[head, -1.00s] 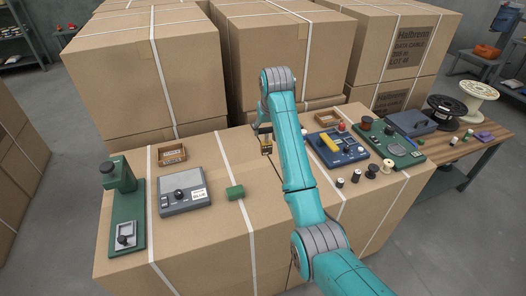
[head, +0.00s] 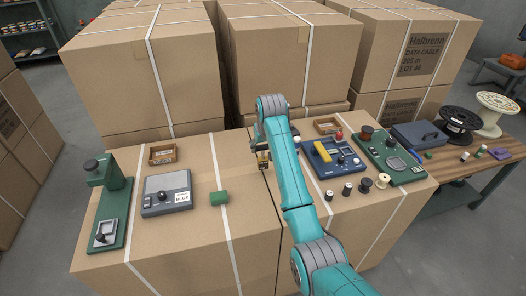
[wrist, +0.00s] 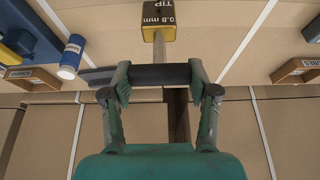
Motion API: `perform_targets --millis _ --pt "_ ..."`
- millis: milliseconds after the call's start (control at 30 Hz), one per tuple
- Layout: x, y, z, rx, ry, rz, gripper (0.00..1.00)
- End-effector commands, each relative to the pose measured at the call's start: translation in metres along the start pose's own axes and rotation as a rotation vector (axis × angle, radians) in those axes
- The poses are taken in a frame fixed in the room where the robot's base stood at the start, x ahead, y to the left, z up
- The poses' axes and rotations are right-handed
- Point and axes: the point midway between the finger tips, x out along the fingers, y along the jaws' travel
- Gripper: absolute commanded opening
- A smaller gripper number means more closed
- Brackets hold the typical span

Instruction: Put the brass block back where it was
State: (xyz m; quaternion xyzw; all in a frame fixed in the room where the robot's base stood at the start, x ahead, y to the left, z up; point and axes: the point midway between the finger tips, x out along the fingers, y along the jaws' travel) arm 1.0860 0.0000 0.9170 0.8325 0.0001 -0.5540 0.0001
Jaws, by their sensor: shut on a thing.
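My gripper (wrist: 160,78) is shut on a black bar (wrist: 160,77) that spans between its fingers. A light stem runs from the bar to a small block with yellow brass-like sides (wrist: 158,34) and a dark face marked "0.8 mm TIP". In the head view this block (head: 263,160) hangs below my gripper (head: 263,147), over the carton top between the green block and the blue device. My arm hides part of the carton beyond it. I cannot tell the height of the block above the carton.
Tall cartons rise behind. Bare carton lies around the green block.

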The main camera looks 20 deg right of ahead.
Motion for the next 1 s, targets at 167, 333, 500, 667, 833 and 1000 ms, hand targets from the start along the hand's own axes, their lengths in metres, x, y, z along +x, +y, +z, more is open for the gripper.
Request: perform_targets --millis 167,333,500,667,833,1000 --pt "0.02 0.0 0.008 0.0 0.001 0.0 0.0" --pt "0.021 0.0 0.008 0.0 0.003 0.0 0.0" --pt "0.023 0.0 0.009 0.0 0.002 0.0 0.0" --pt "0.024 0.0 0.01 0.0 0.0 0.0 0.84" --pt "0.024 0.0 0.01 0.0 0.0 0.0 0.84" --pt "0.022 0.0 0.009 0.0 0.001 0.0 0.84"
